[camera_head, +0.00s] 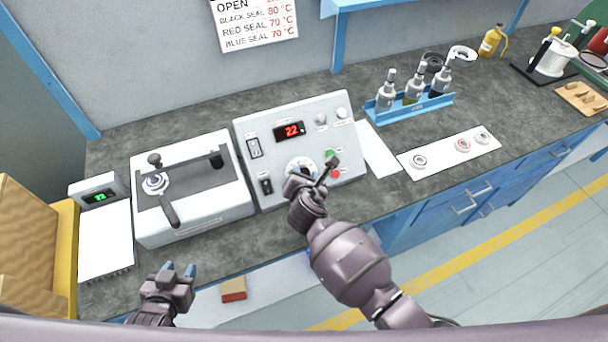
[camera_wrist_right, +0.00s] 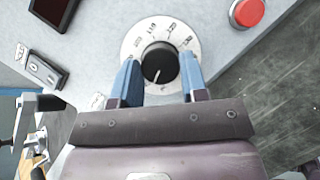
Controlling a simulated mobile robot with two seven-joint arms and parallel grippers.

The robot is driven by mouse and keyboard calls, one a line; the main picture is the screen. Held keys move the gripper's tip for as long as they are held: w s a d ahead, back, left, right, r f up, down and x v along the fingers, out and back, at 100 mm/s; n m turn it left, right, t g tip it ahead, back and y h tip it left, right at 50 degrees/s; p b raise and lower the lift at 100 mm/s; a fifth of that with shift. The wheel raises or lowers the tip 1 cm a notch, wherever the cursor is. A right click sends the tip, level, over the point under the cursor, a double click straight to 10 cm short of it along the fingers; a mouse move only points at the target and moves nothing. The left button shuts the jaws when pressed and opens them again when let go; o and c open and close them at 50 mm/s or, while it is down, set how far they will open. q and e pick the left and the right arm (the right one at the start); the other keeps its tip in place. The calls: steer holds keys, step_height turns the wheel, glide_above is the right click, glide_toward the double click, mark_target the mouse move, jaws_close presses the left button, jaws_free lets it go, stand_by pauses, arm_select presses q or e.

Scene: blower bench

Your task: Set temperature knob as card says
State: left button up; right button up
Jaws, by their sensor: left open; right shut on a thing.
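The temperature knob (camera_wrist_right: 160,62) is black with a white pointer line, on a white dial with printed numbers in the right wrist view. My right gripper (camera_wrist_right: 157,78) has its blue fingers on both sides of the knob, shut on it. In the head view my right gripper (camera_head: 300,178) covers most of the dial (camera_head: 302,163) on the grey control panel (camera_head: 270,145). The red display (camera_head: 290,131) reads about 22. The card (camera_head: 255,22) on the wall lists black seal 80 °C, red seal 70 °C and blue seal 70 °C. My left gripper (camera_head: 180,270) is open and empty at the bench's front.
A press-like unit (camera_head: 190,190) with a lever stands left of the panel. A red button (camera_wrist_right: 247,12) is close to the dial. A white mat (camera_head: 440,162) with ring-shaped seals and a blue bottle rack (camera_head: 410,108) lie to the right. A small red-brown block (camera_head: 233,290) is near the front.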

steer(key=shift+m, duration=0.6)
steer(key=o, duration=0.9)
steer(key=v, duration=1)
steer(key=shift+s+a+r, duration=0.15)
steer(key=shift+s+r, duration=0.15)
steer(key=shift+r, duration=0.05)
